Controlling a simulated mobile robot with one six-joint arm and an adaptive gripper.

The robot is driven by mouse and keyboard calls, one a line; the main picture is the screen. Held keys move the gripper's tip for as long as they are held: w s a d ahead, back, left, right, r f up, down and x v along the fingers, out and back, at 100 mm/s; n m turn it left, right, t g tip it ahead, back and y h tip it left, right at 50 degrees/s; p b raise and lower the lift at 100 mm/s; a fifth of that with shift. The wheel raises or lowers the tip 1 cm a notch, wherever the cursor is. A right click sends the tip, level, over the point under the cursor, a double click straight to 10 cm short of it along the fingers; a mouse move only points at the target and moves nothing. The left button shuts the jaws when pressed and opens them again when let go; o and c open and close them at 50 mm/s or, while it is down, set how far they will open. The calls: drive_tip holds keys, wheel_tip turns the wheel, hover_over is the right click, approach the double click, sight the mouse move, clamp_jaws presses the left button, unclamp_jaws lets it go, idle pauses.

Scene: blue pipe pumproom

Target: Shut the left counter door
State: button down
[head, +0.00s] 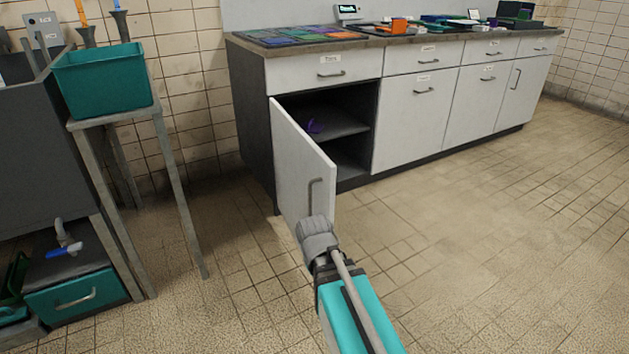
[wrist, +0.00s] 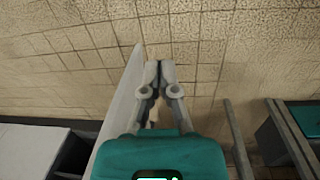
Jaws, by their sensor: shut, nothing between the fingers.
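The left counter door (head: 299,160) stands wide open, swung out from the counter's left end. Its white outer face carries a grey bar handle (head: 315,195). In the wrist view the door (wrist: 122,100) shows nearly edge-on, just left of my gripper (wrist: 159,66). My gripper is shut and empty, on the door's outer-face side. It is close to the door; I cannot tell whether they touch. In the head view my wrist covers the door's lower corner, and the fingers are hidden. The open compartment (head: 345,122) shows a shelf with a small purple thing.
The counter (head: 420,85) has other doors and drawers, shut, and trays and small items on top. A metal table (head: 115,112) with a teal bin (head: 103,80) stands left of the door. A teal drawer (head: 75,295) is at lower left. The floor right of the door is clear.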

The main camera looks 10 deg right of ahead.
drive_tip(key=w+a+r+n+h+p, duration=0.2)
drive_tip(key=w+r+n+p, duration=0.2)
drive_tip(key=r, duration=0.5)
drive_tip(key=w+a+r+n+t+h+p, duration=0.1)
drive_tip(key=w+a+r+n+h+p, duration=0.2)
drive_tip(key=w+r+n+p, duration=0.2)
drive_tip(key=w+a+r+n+h+p, duration=0.2)
drive_tip(key=w+r+n+p, duration=0.3)
drive_tip(key=r+n+p, duration=0.3)
wheel_tip(320, 180, up, 5)
drive_tip(key=h+p, duration=0.1)
drive_tip(key=p, duration=0.2)
drive_tip(key=shift+a+n, duration=0.2)
drive_tip(key=shift+n, duration=0.1)
drive_tip(key=shift+d+f, duration=0.1)
drive_tip(key=shift+f, duration=0.1)
drive_tip(key=b, duration=0.7)
approach(326, 191)
drive_tip(key=x, duration=0.5)
drive_tip(key=shift+s+a+f, duration=0.2)
drive_tip(key=shift+a+f, duration=0.05)
drive_tip(key=shift+f, duration=0.3)
drive_tip(key=shift+w+d, duration=0.15)
drive_tip(key=shift+d, duration=0.7)
drive_tip(key=shift+t, duration=0.3)
